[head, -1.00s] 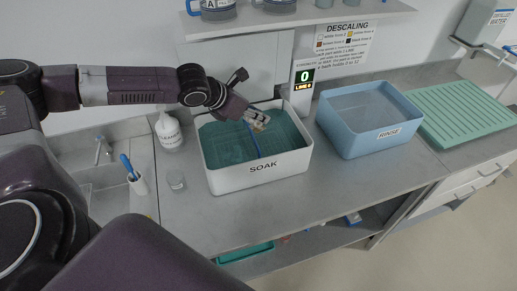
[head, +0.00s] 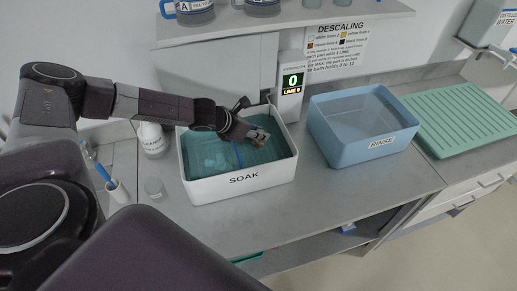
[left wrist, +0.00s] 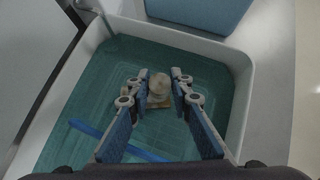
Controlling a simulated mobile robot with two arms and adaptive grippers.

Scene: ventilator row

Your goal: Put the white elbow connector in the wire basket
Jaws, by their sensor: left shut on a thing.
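My left gripper (head: 258,137) is over the right part of the white SOAK tub (head: 240,186). In the left wrist view the gripper (left wrist: 159,88) is shut on a small whitish-beige piece (left wrist: 158,90), which looks like the white elbow connector; its elbow shape is not clear. The tub (left wrist: 238,62) has teal inside, and a blue strip (left wrist: 118,142) lies below the fingers. I cannot make out a wire basket in either view. My right gripper is not in view.
A blue RINSE tub (head: 360,150) stands right of the SOAK tub, then a green ridged drainer (head: 465,118). A display (head: 292,80) reading 0 stands behind. The front counter is clear.

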